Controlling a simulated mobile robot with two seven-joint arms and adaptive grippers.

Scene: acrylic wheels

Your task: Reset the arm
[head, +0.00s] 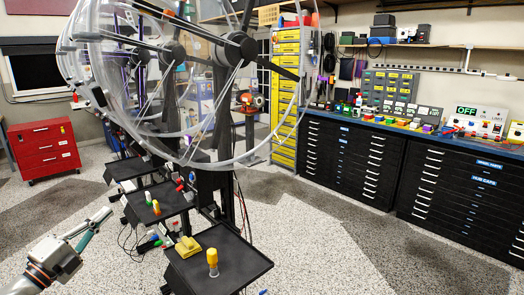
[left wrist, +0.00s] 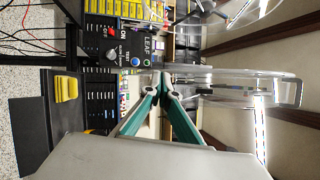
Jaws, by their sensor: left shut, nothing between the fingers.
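My left gripper (head: 101,218) comes in at the lower left of the head view, raised in front of the wheel stands and left of the nearest black tray. In the left wrist view its two green fingers (left wrist: 165,80) meet at their tips, with nothing between them. No object touches it. My right gripper is not in view.
Large clear acrylic wheels (head: 240,48) stand on dark posts, with black trays (head: 190,275) below. The nearest tray holds a yellow block (head: 188,247) and a yellow-and-white cylinder (head: 212,262). A red tool chest (head: 45,148) stands left. Speckled floor (head: 320,260) is open at right.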

